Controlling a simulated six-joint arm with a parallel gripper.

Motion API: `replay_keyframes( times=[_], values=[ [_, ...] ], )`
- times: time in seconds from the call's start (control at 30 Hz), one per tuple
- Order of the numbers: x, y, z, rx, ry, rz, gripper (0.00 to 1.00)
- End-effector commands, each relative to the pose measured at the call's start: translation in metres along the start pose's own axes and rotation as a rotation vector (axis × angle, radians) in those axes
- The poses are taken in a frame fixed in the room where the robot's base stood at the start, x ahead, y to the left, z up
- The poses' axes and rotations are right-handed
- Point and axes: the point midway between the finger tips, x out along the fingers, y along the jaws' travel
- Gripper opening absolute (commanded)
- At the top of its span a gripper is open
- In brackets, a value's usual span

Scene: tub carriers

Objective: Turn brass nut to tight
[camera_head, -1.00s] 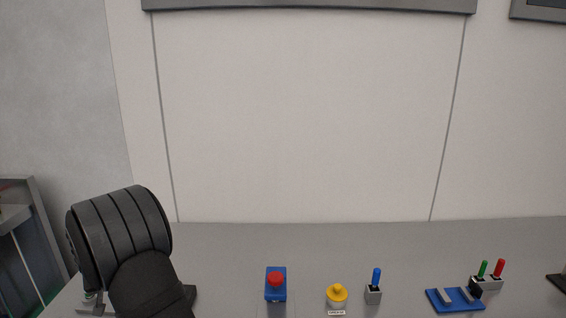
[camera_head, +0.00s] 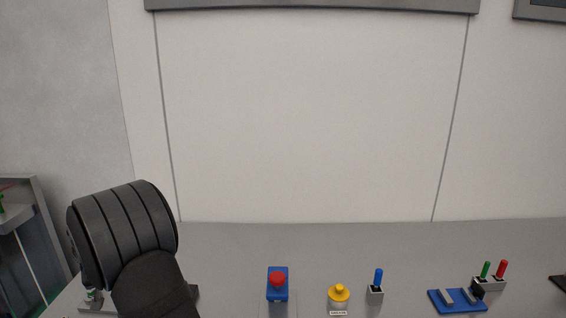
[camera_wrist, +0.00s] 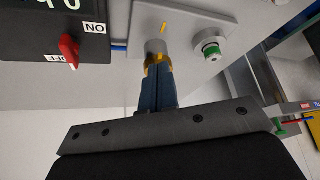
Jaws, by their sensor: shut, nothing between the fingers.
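In the wrist view, a brass-coloured ring, the brass nut (camera_wrist: 151,61), shows at the end of a grey cylinder (camera_wrist: 155,46) on a pale plate (camera_wrist: 189,14). A short yellow mark (camera_wrist: 163,27) is on the plate beside the cylinder. My gripper (camera_wrist: 157,77) has its blue fingers together, with the tips right at the nut and partly covering it. I cannot tell whether they touch it. In the head view my dark arm hides the gripper and the nut.
A black box with a red switch (camera_wrist: 69,51) is at left. In the head view, a red button (camera_head: 277,279), yellow knob (camera_head: 339,293) and blue lever (camera_head: 378,277) stand to the right.

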Motion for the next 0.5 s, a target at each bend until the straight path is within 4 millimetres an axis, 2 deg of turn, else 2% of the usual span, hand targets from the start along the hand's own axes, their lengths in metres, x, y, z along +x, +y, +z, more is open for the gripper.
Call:
replay_keyframes(
  times=[0.23, 0.5],
  values=[
    [-0.025, 0.000, -0.014, 0.001, 0.002, -0.001, 0.00],
    [-0.031, 0.000, -0.017, 0.000, 0.000, 0.000, 0.00]
  ],
)
